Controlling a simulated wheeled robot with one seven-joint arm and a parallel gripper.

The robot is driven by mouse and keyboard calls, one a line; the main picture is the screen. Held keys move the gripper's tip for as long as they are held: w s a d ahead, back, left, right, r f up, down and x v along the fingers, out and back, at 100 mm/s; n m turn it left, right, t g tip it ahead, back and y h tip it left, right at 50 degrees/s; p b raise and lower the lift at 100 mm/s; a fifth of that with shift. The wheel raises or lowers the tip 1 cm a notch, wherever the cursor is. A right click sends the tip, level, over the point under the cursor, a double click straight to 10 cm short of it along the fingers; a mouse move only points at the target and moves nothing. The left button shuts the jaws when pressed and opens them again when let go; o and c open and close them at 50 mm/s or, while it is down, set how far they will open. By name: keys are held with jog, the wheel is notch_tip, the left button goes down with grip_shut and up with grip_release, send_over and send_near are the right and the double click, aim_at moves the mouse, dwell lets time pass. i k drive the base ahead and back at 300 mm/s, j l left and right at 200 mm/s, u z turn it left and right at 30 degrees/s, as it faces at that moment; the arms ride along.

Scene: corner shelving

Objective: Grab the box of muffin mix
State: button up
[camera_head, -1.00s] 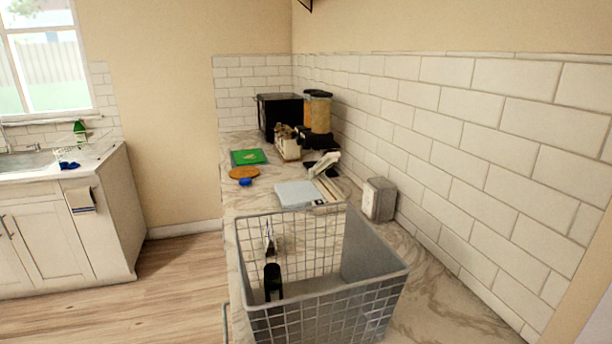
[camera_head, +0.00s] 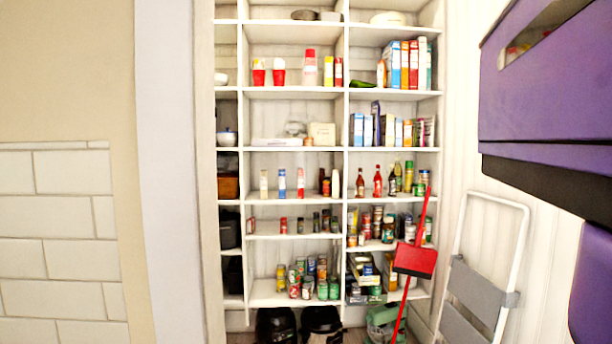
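No box can be read as muffin mix from here. A tall shelf unit (camera_head: 393,95) shows ahead in the head view. Upright boxes in blue, red and white (camera_head: 404,64) stand on its upper right shelf. More upright boxes (camera_head: 366,130), blue, white and orange, stand on the shelf below. A pale box (camera_head: 322,133) and a flat white box (camera_head: 275,142) lie on the middle left shelf. Labels are too small to read. My gripper is not in view.
A red dustpan with a long handle (camera_head: 415,260) stands before the right shelves. A white step ladder (camera_head: 484,266) leans at the right. A large purple shape (camera_head: 550,90) fills the near right. Black bins (camera_head: 276,327) stand on the floor. A tiled wall (camera_head: 60,220) is at left.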

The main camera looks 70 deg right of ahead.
aim_at(264, 178)
jog(key=i+l+z, duration=0.15)
jog(key=z, duration=0.3)
jog(key=i+l+z, duration=0.15)
jog(key=l+z, duration=0.15)
jog(key=z, duration=0.15)
jog(key=i+l+z, duration=0.1)
jog(key=z, duration=0.35)
jog(key=i+z, duration=0.35)
jog(key=i, duration=1.15)
